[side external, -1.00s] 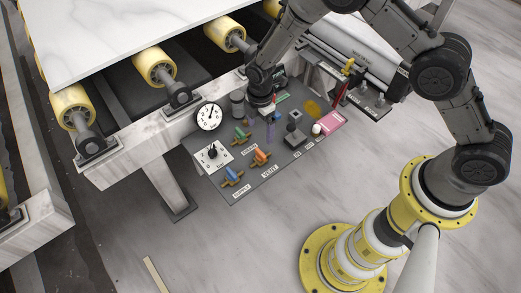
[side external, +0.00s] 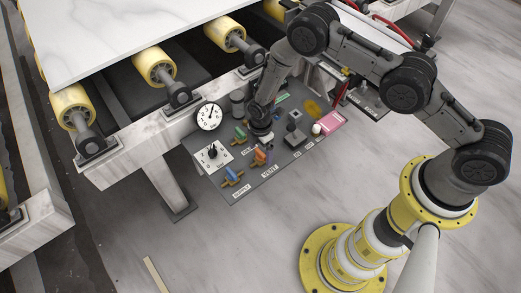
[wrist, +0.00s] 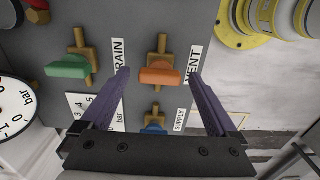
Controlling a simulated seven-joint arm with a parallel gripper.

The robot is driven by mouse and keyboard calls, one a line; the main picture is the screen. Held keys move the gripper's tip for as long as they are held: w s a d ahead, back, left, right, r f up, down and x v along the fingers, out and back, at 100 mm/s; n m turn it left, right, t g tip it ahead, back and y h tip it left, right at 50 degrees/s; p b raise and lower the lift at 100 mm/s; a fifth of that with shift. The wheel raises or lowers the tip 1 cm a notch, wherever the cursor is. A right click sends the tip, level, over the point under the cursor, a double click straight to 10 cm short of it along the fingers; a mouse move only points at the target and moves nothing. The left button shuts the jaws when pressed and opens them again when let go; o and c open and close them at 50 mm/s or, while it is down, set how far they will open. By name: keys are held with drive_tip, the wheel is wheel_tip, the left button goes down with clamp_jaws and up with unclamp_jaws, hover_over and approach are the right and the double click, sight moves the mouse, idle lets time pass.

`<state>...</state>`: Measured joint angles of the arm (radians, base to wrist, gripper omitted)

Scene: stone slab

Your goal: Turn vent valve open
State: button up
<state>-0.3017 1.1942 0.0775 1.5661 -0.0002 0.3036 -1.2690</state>
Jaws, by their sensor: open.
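The vent valve has an orange handle (wrist: 158,76) on a brass body, beside the VENT label (wrist: 192,65). In the wrist view the handle lies crosswise to the brass body. It also shows in the side external view (side external: 260,158), just in front of my gripper (side external: 262,140). In the wrist view my gripper (wrist: 159,73) is open, with its two purple fingers on either side of the orange handle and visible gaps between. Nothing is held. I cannot tell how far the fingertips are above the handle.
A green-handled drain valve (wrist: 68,68) is left of the fingers. A blue-handled supply valve (wrist: 154,127) is partly hidden behind the gripper. A round gauge (side external: 209,117) and a white dial plate (side external: 213,157) are nearby. A pink block (side external: 331,121) is at the panel's right.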

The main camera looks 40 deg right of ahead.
drive_tip(key=c, duration=1.4)
drive_tip(key=shift+m, duration=0.3)
drive_tip(key=m, duration=0.3)
drive_tip(key=shift+r+m, duration=0.1)
drive_tip(key=shift+m, duration=0.2)
drive_tip(key=m, duration=0.4)
drive_tip(key=shift+m, duration=0.3)
drive_tip(key=m, duration=0.9)
